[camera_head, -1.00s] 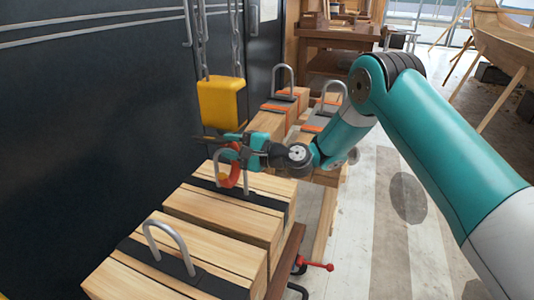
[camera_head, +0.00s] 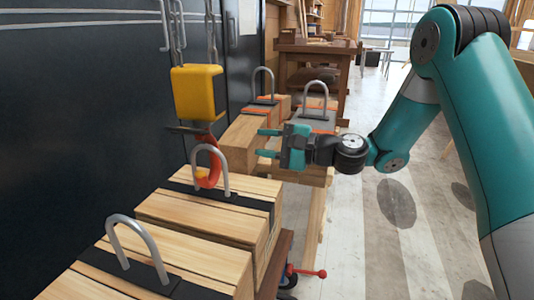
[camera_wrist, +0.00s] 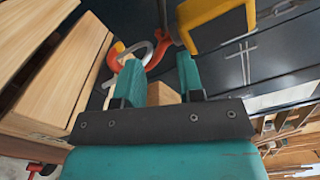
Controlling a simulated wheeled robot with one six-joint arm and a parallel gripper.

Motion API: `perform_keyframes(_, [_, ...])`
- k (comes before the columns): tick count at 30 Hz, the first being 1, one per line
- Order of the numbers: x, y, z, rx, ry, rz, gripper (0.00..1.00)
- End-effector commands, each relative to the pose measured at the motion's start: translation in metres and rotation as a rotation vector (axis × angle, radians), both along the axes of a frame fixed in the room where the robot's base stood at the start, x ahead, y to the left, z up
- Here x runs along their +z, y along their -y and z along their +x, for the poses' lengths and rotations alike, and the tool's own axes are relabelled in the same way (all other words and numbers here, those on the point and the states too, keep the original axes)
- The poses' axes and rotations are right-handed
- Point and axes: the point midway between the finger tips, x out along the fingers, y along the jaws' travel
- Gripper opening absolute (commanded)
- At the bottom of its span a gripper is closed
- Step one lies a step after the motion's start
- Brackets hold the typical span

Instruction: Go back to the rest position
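My gripper (camera_head: 268,143) is open and empty, its two teal fingers pointing left in the head view. It is to the right of the yellow hoist block (camera_head: 197,93) and its red hook (camera_head: 208,168), apart from both. The hook hangs at the grey metal loop (camera_head: 211,150) on the strapped timber bundle (camera_head: 190,210); whether it passes through the loop cannot be told for sure. In the wrist view the fingers (camera_wrist: 160,78) are apart, with the red hook (camera_wrist: 133,57) beyond the left finger and the yellow block (camera_wrist: 215,22) at the upper right.
A nearer timber bundle (camera_head: 205,257) carries another loop (camera_head: 138,232). More bundles with loops (camera_head: 262,85) stand behind my gripper. A dark wall (camera_head: 70,110) closes the left side. A wooden workbench (camera_head: 315,65) stands at the back. Floor to the right (camera_head: 365,250) is clear.

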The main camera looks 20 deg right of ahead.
Motion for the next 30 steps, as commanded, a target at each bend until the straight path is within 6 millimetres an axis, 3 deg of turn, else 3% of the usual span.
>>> perform_keyframes(10, [0.001,0.001,-0.001,0.000,0.000,-0.001,0.35])
perform_keyframes(14, [0.006,-0.013,-0.013,0.051,0.034,-0.070,0.35])
perform_keyframes(17, [0.014,-0.040,-0.043,0.171,0.111,-0.231,0.35])
perform_keyframes(22, [0.015,-0.077,-0.129,0.477,0.297,-0.641,0.35])
perform_keyframes(27, [0.009,-0.069,-0.208,0.740,0.433,-0.978,0.35])
perform_keyframes(30, [0.006,-0.055,-0.241,0.855,0.478,-1.115,0.35])
